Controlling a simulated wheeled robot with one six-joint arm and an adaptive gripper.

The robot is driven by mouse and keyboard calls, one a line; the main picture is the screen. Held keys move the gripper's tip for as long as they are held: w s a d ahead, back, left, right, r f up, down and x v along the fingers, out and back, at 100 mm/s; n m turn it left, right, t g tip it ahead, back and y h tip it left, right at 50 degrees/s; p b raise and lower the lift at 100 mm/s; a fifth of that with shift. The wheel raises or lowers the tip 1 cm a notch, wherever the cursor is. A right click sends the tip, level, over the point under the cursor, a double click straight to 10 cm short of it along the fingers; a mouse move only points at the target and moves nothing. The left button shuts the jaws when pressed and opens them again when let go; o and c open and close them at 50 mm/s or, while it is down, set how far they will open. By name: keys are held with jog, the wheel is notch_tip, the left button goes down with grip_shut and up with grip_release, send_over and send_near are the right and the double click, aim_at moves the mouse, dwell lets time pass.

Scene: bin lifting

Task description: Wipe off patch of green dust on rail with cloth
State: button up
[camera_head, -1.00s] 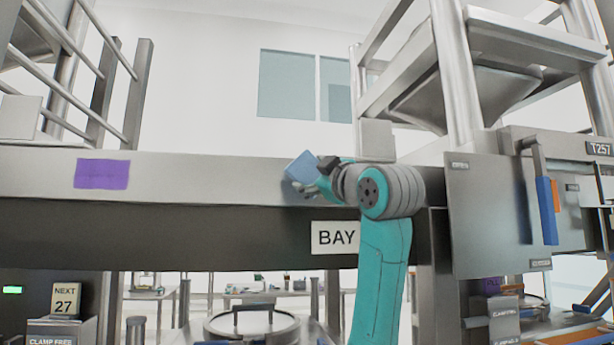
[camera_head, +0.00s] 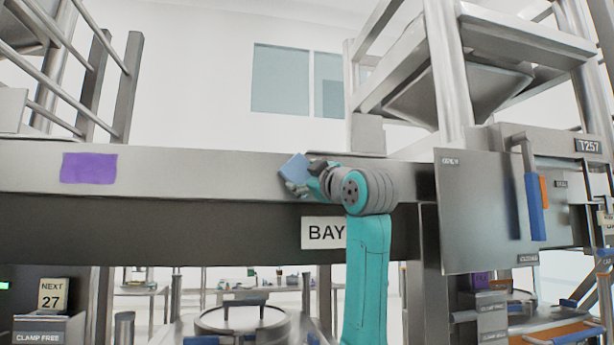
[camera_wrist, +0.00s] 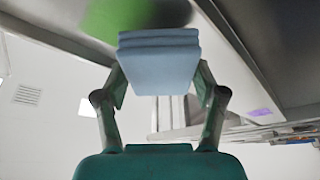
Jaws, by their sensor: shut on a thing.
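My gripper (camera_head: 297,184) is shut on a folded light blue cloth (camera_head: 293,167), held at the front face of the long grey rail (camera_head: 200,173). In the wrist view the cloth (camera_wrist: 160,60) is a thick folded pad between my two fingers. A bright green patch (camera_wrist: 135,14) shows there just beyond the cloth's far edge, cut off by the top of the picture. I cannot tell whether the cloth touches it. In the head view no green patch shows on the rail.
A purple patch (camera_head: 89,168) is on the rail's left part. A "BAY" sign (camera_head: 324,233) hangs below the rail near my arm. A grey panel (camera_head: 488,210) with a blue-handled lever (camera_head: 534,205) stands to the right. The rail between cloth and purple patch is clear.

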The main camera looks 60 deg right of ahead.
jog(key=shift+w+d, duration=0.7)
jog(key=shift+d, duration=0.1)
dwell(1.0)
jog(key=shift+s+d, duration=0.6)
jog(key=shift+s, duration=0.2)
jog(key=shift+s+d, duration=0.6)
jog(key=shift+s, duration=0.2)
jog(key=shift+s+d, duration=1.4)
jog(key=shift+s, duration=0.05)
jog(key=shift+w+a, duration=1.35)
jog(key=shift+w, duration=0.15)
jog(key=shift+w+a, duration=1.35)
jog(key=shift+w, duration=0.15)
jog(key=shift+s+a, duration=2)
jog(key=shift+a, duration=0.25)
